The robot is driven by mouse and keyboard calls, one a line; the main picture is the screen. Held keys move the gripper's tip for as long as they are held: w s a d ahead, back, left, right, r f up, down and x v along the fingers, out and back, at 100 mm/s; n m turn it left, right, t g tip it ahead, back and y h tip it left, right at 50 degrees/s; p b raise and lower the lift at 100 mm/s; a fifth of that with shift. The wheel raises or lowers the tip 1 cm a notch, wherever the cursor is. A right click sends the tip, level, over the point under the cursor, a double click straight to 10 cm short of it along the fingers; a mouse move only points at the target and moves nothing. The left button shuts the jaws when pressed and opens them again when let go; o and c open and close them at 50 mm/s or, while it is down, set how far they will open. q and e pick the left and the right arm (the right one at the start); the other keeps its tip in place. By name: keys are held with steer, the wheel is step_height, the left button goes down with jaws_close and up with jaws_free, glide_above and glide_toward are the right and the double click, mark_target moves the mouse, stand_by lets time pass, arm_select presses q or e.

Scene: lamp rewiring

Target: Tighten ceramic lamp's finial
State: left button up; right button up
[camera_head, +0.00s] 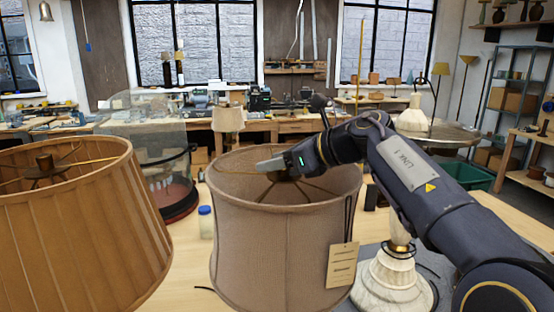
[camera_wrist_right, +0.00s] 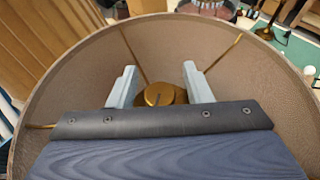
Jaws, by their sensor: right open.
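A taupe drum lampshade (camera_head: 284,245) with a hanging tag (camera_head: 342,265) stands in the middle of the head view. My right gripper (camera_head: 271,164) reaches into its open top. In the right wrist view my right gripper (camera_wrist_right: 158,88) is open, with one pale finger on each side of the brass finial (camera_wrist_right: 160,94). Gaps show between finial and fingers, so it is not gripped. Brass spokes run out to the shade's rim. My left gripper is out of view.
A pleated tan lampshade (camera_head: 75,230) stands close on the left. A small bottle with a blue cap (camera_head: 206,222) and a glass-covered round stand (camera_head: 150,150) are behind. Bare wooden table (camera_head: 185,275) shows between the two shades.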

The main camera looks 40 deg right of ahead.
steer(key=shift+c, duration=0.5)
jaws_close()
steer(key=shift+m+h, duration=0.4)
steer(key=shift+h, duration=0.1)
steer(key=shift+d+m+h, duration=0.25)
steer(key=shift+m+h, duration=1.1)
steer(key=shift+h, duration=0.2)
steer(key=shift+d+m+h, duration=0.2)
steer(key=shift+m+h, duration=1.15)
steer(key=shift+h, duration=0.2)
steer(key=c, duration=0.9)
jaws_free()
steer(key=shift+o, duration=0.5)
jaws_free()
